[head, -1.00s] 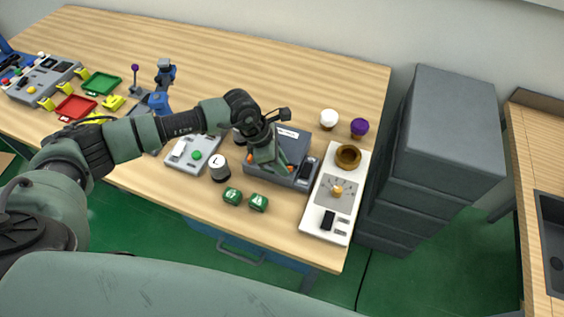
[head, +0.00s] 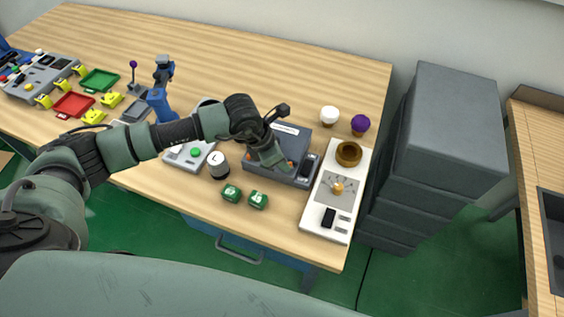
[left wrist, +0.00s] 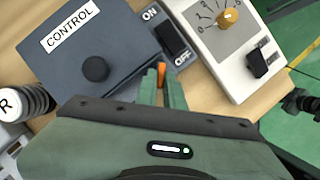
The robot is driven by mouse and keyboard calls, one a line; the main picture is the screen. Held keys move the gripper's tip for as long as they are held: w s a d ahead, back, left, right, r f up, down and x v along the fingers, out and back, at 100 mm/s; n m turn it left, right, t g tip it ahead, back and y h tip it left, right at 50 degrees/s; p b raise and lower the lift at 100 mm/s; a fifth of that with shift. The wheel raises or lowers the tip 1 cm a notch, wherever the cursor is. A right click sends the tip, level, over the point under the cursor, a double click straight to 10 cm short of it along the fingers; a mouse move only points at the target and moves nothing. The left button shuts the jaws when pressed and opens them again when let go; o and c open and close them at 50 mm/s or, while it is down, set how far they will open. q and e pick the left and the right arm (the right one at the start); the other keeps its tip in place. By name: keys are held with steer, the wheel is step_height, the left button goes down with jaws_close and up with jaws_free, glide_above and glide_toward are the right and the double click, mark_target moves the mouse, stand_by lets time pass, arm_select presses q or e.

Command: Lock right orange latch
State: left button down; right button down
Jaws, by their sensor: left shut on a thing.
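The dark grey control box (head: 297,136) sits near the right end of the wooden table. It also shows in the left wrist view (left wrist: 125,25), with a CONTROL label, a black knob and an ON/OFF rocker switch. My left gripper (head: 284,166) is at the front edge of the box. In the left wrist view its fingers (left wrist: 161,88) are shut on the right orange latch (left wrist: 161,73), which shows as a small orange tip between them. My right gripper is not in view.
A white panel (head: 312,222) with an orange dial and a black switch stands right of the box. Two green dice-like blocks (head: 231,193) and a white-topped cylinder (head: 218,165) stand in front and left. A grey cabinet (head: 446,130) stands beyond the table's right edge.

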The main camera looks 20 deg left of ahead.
arm_select(q)
steer(key=n+b, duration=0.1)
steer(key=n, duration=0.1)
steer(key=n+t+y+b, duration=0.1)
steer(key=n+b, duration=0.2)
steer(key=shift+s+d+f+n+y, duration=0.15)
steer(key=shift+d+n+y, duration=0.15)
steer(key=shift+d+y, duration=0.1)
steer(key=shift+r+n+t+y+b, duration=0.1)
steer(key=shift+n+t+y+b, duration=0.2)
steer(key=shift+n+b, duration=0.55)
steer(key=shift+r+n+t+y+b, duration=0.1)
steer(key=shift+n+y+b, duration=0.4)
steer(key=shift+n, duration=0.45)
steer(key=c, duration=1.8)
jaws_free()
steer(key=b+v, duration=0.1)
steer(key=v, duration=0.6)
steer(key=shift+r+b, duration=0.4)
steer(key=shift+s, duration=0.25)
